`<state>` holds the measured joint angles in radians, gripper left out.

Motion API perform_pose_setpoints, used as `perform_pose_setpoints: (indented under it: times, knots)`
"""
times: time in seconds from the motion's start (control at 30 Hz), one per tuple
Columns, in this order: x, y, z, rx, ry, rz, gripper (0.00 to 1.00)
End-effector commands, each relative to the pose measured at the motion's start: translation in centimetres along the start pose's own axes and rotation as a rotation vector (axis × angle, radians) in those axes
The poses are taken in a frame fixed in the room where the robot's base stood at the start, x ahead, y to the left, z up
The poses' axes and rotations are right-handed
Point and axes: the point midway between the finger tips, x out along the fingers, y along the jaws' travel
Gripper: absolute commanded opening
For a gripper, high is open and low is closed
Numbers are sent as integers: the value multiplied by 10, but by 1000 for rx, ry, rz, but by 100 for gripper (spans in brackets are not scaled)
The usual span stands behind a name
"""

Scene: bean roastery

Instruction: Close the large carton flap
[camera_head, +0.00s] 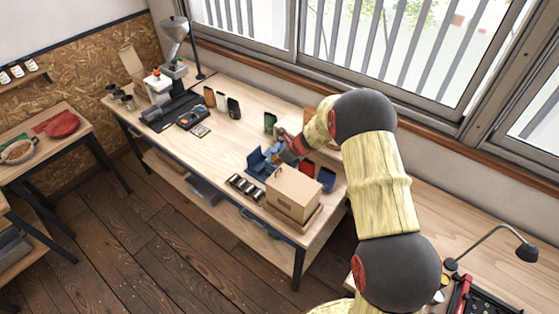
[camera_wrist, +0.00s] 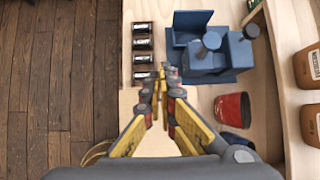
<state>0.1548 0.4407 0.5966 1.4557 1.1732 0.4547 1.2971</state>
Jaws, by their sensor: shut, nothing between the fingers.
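The brown cardboard carton (camera_head: 292,205) stands near the right front of the long wooden bench. Its top looks flat from the head camera, but I cannot make out the large flap separately. In the wrist view, part of the carton's tan surface (camera_wrist: 157,143) shows below and between my fingers. My gripper (camera_head: 286,146) is behind the carton in the head view, partly hidden by my own arm. In the wrist view its yellow fingers (camera_wrist: 167,72) come together at the tips, shut and empty. I cannot tell whether they touch the carton.
A blue device (camera_wrist: 207,62) sits just beyond the fingertips. A row of dark tins (camera_wrist: 143,58) lies to its left and a red cup (camera_wrist: 232,109) to the right. Brown jars (camera_wrist: 308,66) stand at the right edge. The bench middle (camera_head: 225,140) is mostly clear.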

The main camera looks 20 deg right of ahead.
Motion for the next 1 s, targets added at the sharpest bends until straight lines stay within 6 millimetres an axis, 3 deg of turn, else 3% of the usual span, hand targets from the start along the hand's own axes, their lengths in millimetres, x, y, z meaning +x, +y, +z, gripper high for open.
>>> perform_pose_setpoints:
  times: [0.3, 1.0]
  knots:
    - [19, 0, -5, -1, -1, 0, 0]
    - [18, 0, -3, -1, -1, -1, 0]
